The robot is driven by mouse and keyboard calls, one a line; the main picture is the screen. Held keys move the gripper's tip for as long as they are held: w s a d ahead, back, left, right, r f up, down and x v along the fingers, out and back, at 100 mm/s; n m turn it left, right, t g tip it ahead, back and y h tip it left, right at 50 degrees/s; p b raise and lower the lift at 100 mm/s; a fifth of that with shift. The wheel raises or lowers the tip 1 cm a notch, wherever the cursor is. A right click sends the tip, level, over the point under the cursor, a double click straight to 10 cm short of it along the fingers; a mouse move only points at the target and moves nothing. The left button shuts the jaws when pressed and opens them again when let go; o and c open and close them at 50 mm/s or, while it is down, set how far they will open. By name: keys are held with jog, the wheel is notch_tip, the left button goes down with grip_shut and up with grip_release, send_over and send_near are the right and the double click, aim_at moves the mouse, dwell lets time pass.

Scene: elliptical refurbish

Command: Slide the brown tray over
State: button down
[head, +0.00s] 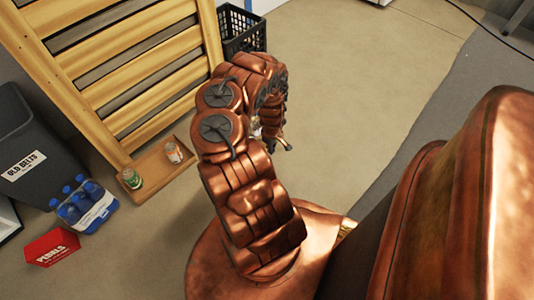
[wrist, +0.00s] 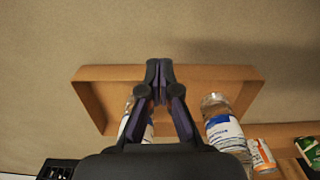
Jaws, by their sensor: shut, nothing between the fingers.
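In the wrist view a shallow brown tray (wrist: 205,73) lies on the floor. A clear bottle with a blue and white label (wrist: 225,130) stands at its right side, and another bottle (wrist: 148,132) is partly hidden behind my fingers. My gripper (wrist: 158,64) is shut and empty, its fingertips over the tray's far rim; I cannot tell whether they touch it. In the head view my arm hides much of this area, and my gripper (head: 282,145) shows only partly. A brown wooden tray (head: 152,168) there holds a green jar (head: 132,179) and an orange-labelled jar (head: 173,152).
A slatted wooden frame (head: 125,95) and a black crate (head: 241,30) stand behind. A dark bin (head: 30,150), a pack of blue-capped bottles (head: 85,203) and a red pedals box (head: 51,247) are at left. The floor (head: 350,90) to the right is clear.

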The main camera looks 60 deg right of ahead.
aim_at(271, 161)
notch_tip(271, 161, down, 10)
jog(key=b, duration=0.6)
jog(key=w, duration=0.2)
jog(key=shift+w+d+r, duration=0.25)
jog(key=shift+w+d, duration=0.05)
jog(key=shift+w, duration=0.05)
jog(key=shift+w+d+r+b, duration=0.1)
jog(key=shift+w+d+b, duration=0.1)
jog(key=shift+w+b, duration=0.3)
jog(key=shift+w, duration=0.1)
